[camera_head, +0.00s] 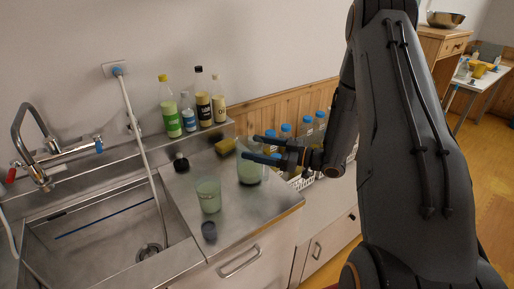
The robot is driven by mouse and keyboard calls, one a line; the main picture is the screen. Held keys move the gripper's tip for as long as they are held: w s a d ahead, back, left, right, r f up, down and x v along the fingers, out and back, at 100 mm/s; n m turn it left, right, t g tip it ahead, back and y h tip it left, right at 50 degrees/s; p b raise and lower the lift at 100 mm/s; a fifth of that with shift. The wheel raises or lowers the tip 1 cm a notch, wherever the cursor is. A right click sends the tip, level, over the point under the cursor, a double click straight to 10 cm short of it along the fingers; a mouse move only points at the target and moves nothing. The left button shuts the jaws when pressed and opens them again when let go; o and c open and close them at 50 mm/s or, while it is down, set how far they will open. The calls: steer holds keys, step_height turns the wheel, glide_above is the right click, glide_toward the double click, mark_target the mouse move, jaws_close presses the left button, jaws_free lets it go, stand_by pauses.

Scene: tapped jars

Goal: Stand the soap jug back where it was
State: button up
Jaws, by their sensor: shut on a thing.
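The soap jug (249,176) looks like a clear vessel with pale green liquid in its lower part. It is upright at the right part of the steel counter, near the crate of bottles. My gripper (251,147) reaches in from the right and is shut on the jug near its top, with its dark fingers across it. Whether the jug's base touches the counter is hard to tell. A clear tumbler (208,196) with similar pale green content stands apart, to the jug's left and nearer the front.
A dark cap (209,231) lies near the counter's front, a black one (181,162) at the back. Several bottles (203,100) stand on the ledge. A white crate (301,182) of blue-capped bottles is at right, the sink (95,238) at left.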

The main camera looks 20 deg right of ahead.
steer(key=shift+f, duration=0.35)
stand_by(0.3)
steer(key=o, duration=2.2)
steer(key=shift+c, duration=0.2)
steer(key=shift+d, duration=0.1)
steer(key=p+v, duration=0.1)
steer(key=v, duration=0.7)
steer(key=b+v, duration=0.3)
steer(key=v, duration=0.4)
steer(key=shift+s+d, duration=0.15)
steer(key=shift+d, duration=0.15)
